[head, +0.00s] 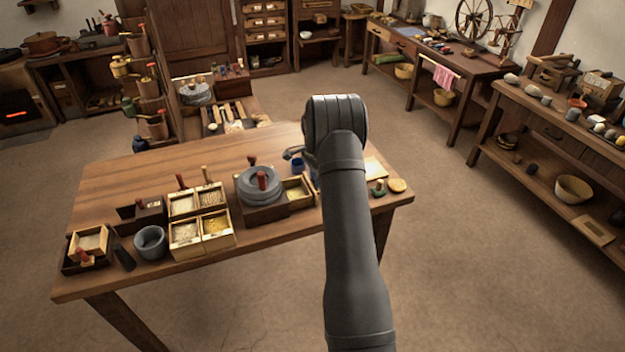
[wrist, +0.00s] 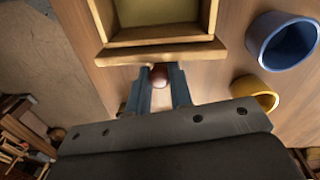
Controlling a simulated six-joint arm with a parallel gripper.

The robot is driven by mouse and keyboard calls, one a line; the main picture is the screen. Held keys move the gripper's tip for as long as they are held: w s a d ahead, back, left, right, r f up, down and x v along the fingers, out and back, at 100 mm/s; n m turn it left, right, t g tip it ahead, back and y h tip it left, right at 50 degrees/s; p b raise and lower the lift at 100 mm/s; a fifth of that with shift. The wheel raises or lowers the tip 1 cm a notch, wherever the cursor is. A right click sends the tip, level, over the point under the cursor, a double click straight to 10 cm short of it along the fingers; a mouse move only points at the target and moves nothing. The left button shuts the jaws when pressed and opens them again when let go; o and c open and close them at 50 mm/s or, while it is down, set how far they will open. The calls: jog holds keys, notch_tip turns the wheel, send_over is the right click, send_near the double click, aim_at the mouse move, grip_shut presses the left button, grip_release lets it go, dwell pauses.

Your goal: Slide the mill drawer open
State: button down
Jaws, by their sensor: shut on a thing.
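The mill (head: 262,188), a grey round stone on a dark wooden base with a red-handled peg, stands on the table. Its drawer (head: 297,190) sticks out to the right of the base, its pale inside showing. In the wrist view the drawer front (wrist: 160,53) lies just ahead of my gripper (wrist: 160,88). The fingers are shut on the reddish round drawer knob (wrist: 158,76), which shows between them. In the head view my arm hides the fingers and the knob.
Grain boxes (head: 200,215) and a grey mortar (head: 150,242) stand left of the mill. The table's (head: 150,180) back left is clear.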

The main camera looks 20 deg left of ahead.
jog(key=c, duration=1.3)
grip_release()
notch_tip(320, 180, up, 17)
jog(key=a, duration=0.1)
jog(key=shift+w+r, duration=0.2)
jog(key=shift+w, duration=0.1)
jog(key=f, duration=1.1)
jog(key=d+f, duration=0.1)
jog(key=f, duration=0.5)
jog(key=shift+s+f, duration=0.25)
jog(key=shift+s, duration=0.1)
jog(key=shift+r, duration=0.1)
notch_tip(320, 180, up, 17)
jog(key=a, duration=0.1)
jog(key=shift+w+r, duration=0.15)
jog(key=shift+w, duration=0.2)
